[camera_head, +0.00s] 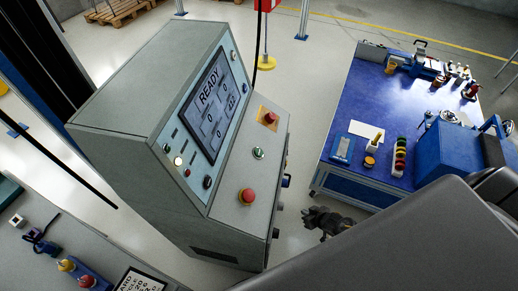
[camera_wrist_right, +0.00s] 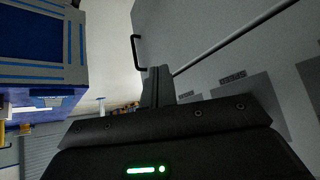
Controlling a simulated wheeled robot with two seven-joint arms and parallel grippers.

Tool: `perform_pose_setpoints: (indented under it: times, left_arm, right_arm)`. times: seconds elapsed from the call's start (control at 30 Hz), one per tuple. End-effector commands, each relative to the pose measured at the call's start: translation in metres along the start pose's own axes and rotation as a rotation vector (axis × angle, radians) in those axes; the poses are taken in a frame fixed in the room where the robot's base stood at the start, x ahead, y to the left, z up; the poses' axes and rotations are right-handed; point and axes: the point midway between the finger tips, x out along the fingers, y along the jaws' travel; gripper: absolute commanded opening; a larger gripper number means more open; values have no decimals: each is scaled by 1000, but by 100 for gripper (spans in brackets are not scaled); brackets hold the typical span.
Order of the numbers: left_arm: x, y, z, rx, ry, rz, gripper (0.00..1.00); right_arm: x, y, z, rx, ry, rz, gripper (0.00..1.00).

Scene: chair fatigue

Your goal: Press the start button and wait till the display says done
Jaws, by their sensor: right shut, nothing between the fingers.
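A grey control console (camera_head: 150,120) stands at the middle left in the head view. Its display (camera_head: 211,105) reads READY with several zeros below. On its sloped panel are a green button (camera_head: 258,153), a red mushroom button (camera_head: 247,196) and another red button on a yellow plate (camera_head: 270,118). My right gripper (camera_head: 318,218) is to the right of the console, apart from the buttons, with its fingers shut and empty. The shut fingers also show in the right wrist view (camera_wrist_right: 158,85). My left gripper is not in view.
A blue-topped workbench (camera_head: 350,115) with tools and cups stands at the right. A grey table (camera_head: 60,270) with small items is at the lower left. Floor shows between console and workbench.

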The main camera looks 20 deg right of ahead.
Motion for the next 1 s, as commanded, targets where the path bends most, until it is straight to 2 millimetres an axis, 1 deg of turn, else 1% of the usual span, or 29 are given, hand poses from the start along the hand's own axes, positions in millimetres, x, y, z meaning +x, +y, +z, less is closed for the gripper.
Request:
perform_pose_setpoints:
  times: [0.03,0.07,0.1,0.17,0.2,0.27,0.3,0.37,0.4,0.47,0.5,0.57,0.6,0.73,0.8,0.9,1.0]
  left_arm:
    - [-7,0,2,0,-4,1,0]
    - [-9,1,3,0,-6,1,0]
    - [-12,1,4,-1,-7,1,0]
    - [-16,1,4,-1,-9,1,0]
    - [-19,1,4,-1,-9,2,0]
    - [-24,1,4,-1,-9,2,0]
    - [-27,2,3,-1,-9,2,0]
    - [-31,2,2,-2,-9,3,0]
    - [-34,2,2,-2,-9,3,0]
    - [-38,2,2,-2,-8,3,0]
    - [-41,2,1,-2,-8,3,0]
    - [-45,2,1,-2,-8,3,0]
    - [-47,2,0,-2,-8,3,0]
    - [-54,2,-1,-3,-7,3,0]
    - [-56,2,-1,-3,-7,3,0]
    - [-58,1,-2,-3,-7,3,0]
    - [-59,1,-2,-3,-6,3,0]
  right_arm:
    - [-5,5,-36,5,54,-23,0]
    - [-7,6,-54,14,83,-38,0]
    - [-11,6,-78,25,121,-63,0]
    - [-18,6,-113,42,174,-103,0]
    - [-24,5,-136,54,208,-133,0]
    - [-35,2,-170,71,254,-184,0]
    - [-44,-1,-192,82,282,-220,0]
    - [-58,-6,-223,99,316,-278,0]
    - [-68,-10,-242,109,337,-321,0]
    - [-86,-18,-269,129,360,-387,0]
    - [-98,-25,-285,144,370,-434,0]
    - [-116,-36,-306,171,377,-508,0]
    - [-129,-43,-317,189,376,-557,0]
    - [-168,-65,-345,245,349,-700,0]
    - [-185,-74,-353,269,327,-759,0]
    - [-202,-84,-360,295,299,-817,0]
    - [-211,-89,-363,310,284,-847,0]
